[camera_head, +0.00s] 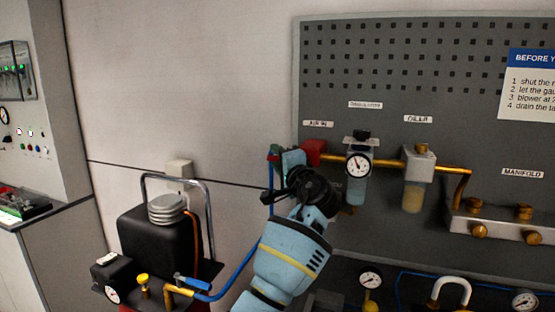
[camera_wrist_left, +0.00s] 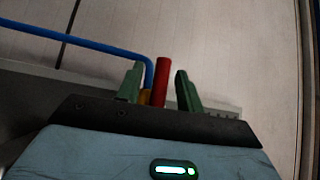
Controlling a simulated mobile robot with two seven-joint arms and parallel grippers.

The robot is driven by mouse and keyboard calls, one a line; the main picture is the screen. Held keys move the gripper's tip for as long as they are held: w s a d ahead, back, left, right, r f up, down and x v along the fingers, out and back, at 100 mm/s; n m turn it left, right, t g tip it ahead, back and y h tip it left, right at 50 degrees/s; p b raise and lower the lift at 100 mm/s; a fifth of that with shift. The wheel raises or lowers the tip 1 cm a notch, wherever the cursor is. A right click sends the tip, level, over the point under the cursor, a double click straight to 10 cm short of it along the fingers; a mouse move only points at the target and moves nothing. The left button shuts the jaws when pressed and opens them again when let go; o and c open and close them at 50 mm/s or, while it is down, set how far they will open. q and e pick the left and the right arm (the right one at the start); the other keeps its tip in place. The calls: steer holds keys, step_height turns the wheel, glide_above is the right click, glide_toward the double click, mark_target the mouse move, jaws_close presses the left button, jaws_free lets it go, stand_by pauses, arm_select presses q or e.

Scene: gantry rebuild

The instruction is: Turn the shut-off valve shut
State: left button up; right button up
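The shut-off valve's red handle (camera_head: 313,151) shows on the panel under the "AIR IN" label, at the left end of the brass pipe. My left gripper (camera_head: 284,156) is at the valve and its arm hides part of it. In the left wrist view the red handle (camera_wrist_left: 162,82) stands upright between the two green fingertips of my left gripper (camera_wrist_left: 159,88). The fingers are apart, with a gap visible beside the handle, so they look open around it. A bit of brass and the blue hose show behind the left finger. My right gripper is not in view.
A regulator with a gauge (camera_head: 358,165), an oiler bowl (camera_head: 413,190) and a manifold (camera_head: 495,222) sit to the right on the pegboard panel (camera_head: 400,50). A black compressor (camera_head: 160,240) with a blue hose (camera_head: 235,275) stands at lower left. The wall between is clear.

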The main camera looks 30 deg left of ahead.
arm_select(q)
steer(key=shift+c, duration=0.4)
jaws_close()
